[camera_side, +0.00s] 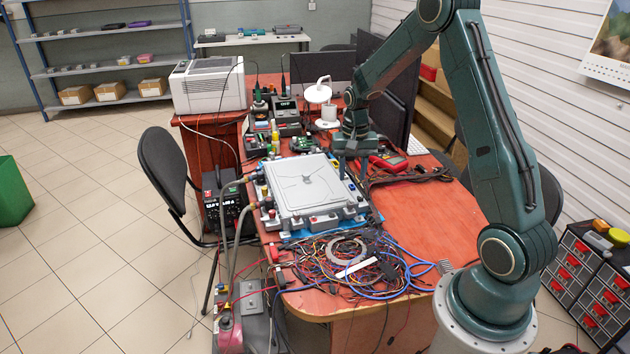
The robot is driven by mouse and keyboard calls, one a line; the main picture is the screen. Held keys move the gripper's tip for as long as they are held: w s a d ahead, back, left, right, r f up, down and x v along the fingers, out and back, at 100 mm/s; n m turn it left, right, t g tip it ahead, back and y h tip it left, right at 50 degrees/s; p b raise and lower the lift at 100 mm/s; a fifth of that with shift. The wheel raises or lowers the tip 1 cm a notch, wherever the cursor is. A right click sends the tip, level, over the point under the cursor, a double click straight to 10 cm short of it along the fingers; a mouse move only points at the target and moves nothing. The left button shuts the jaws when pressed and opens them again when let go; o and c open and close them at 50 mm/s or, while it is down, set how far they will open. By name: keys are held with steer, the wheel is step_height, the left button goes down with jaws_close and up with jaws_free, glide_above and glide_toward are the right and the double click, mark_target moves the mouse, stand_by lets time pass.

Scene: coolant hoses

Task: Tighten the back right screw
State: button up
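A flat light-grey unit (305,190) with a raised plate lies on a blue mat (376,217) on the red-brown table. My gripper (349,174) points down at the unit's right edge, toward its back right corner. It is small in this view, and I cannot tell whether its fingers are open or shut, or whether it holds a tool. The back right screw cannot be made out; the gripper and the picture's small scale hide that corner. Hoses (232,222) run to fittings on the unit's left side.
A tangle of coloured wires (350,265) covers the table's front. Dark cables (415,172) and a red multimeter (390,161) lie right of the gripper. Electronics, a white lamp (318,94) and monitors stand behind. Bare table shows at the right (455,215).

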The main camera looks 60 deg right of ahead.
steer(key=shift+r, duration=2.4)
steer(key=s+a+r+n+t, duration=0.3)
steer(key=s+a+r+n, duration=0.3)
steer(key=a+r, duration=0.8)
steer(key=s+a+r+n+t, duration=0.1)
steer(key=s+a+n, duration=0.1)
steer(key=s+a, duration=0.2)
steer(key=s+a+r+n+t, duration=0.1)
steer(key=s+a+n, duration=0.2)
steer(key=s, duration=0.8)
steer(key=shift+a+t, duration=0.3)
steer(key=shift+a, duration=0.85)
steer(key=shift+w, duration=0.2)
